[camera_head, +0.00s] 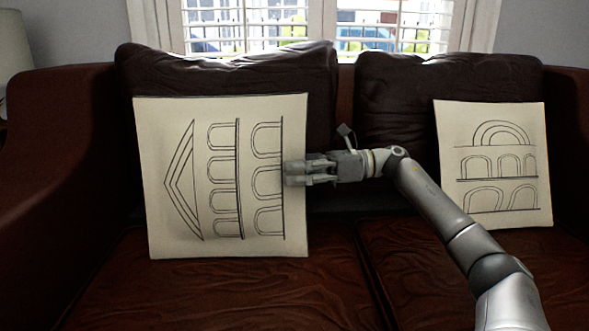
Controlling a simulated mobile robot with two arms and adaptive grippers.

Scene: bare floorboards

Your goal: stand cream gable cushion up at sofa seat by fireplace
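The cream gable cushion (180,225) is a square with dark line drawings of arches and a gable. It is at the left seat of the sofa, its face towards me, close to upright against the back. Its drawing is turned on its side, with the gable's peak pointing left. My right gripper (292,174) is at the cushion's right edge, its fingertips overlapping the face in the picture. I cannot tell whether its fingers are closed on the edge. My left gripper is not in view.
The brown leather sofa (235,285) has dark back cushions. A second cream cushion (493,150) with arches leans at the right seat. My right arm crosses the right seat. A shuttered window is behind, and a lamp (12,55) stands at the far left. No fireplace shows.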

